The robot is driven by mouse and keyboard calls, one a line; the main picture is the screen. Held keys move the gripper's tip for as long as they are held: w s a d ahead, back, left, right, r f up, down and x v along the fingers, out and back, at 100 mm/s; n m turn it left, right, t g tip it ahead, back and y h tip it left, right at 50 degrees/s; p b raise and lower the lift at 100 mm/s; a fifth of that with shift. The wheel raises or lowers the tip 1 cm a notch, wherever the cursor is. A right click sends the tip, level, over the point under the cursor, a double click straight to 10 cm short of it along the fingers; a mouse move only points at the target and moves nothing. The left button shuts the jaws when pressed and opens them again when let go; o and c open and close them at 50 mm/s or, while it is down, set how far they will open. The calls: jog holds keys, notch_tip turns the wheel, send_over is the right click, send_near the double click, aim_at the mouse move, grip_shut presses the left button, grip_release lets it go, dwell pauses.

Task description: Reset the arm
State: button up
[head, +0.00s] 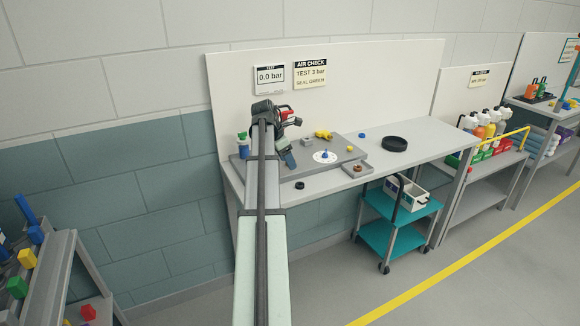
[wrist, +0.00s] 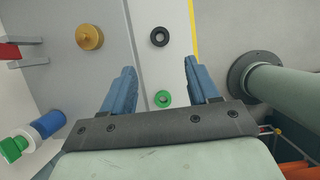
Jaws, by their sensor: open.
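My arm reaches from the bottom of the head view out over the workbench. My gripper (head: 288,160) is at its far end, above the left part of the bench, with its blue fingers pointing down. In the wrist view, the two blue fingers of my gripper (wrist: 160,78) stand wide apart with nothing held between them. A green ring (wrist: 163,98) shows in the gap, below the fingers. A black ring (wrist: 159,36) lies farther up, beyond the fingertips.
A blue-green bottle (wrist: 45,127) and a brass disc (wrist: 89,37) show at left. A teal cart (head: 390,237) stands below.

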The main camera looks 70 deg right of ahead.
jog(key=shift+w+a+r, duration=0.1)
jog(key=shift+r, duration=0.2)
dwell(0.4)
